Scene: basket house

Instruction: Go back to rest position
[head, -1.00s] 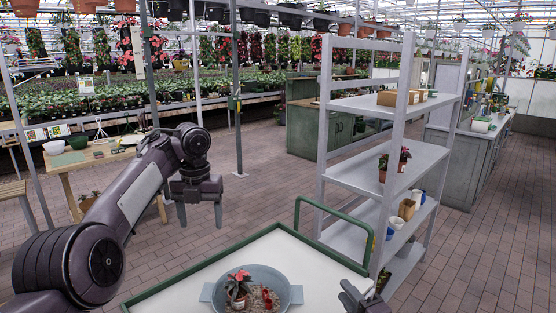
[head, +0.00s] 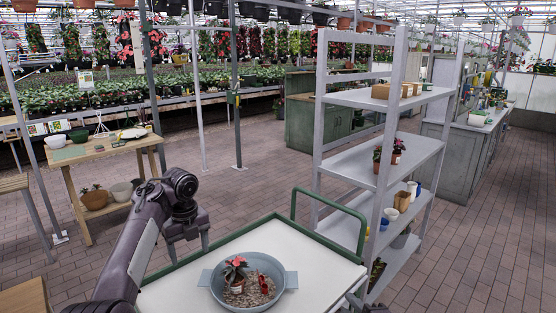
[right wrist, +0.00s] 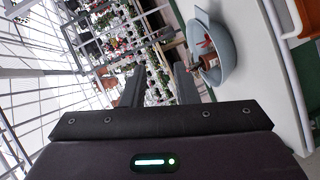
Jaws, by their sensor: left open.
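My left gripper (head: 188,243) is open and empty, over the left edge of the white cart top (head: 312,262) and left of the basin. My right gripper (head: 366,303) shows only in part at the bottom edge of the head view. In the right wrist view its two dark fingers (right wrist: 158,88) stand apart with nothing between them. A blue-grey basin (head: 283,297) sits on the cart, apart from both grippers. It holds a potted plant with red leaves (head: 236,275), brown loose material and a small red item (head: 263,284). The basin also shows in the right wrist view (right wrist: 222,45).
The cart has a green rim and handle (head: 330,221). A grey shelf rack (head: 350,165) with pots and boxes stands close behind it on the right. A wooden table (head: 98,153) with bowls stands at the left. Brick floor (head: 240,190) is clear between them.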

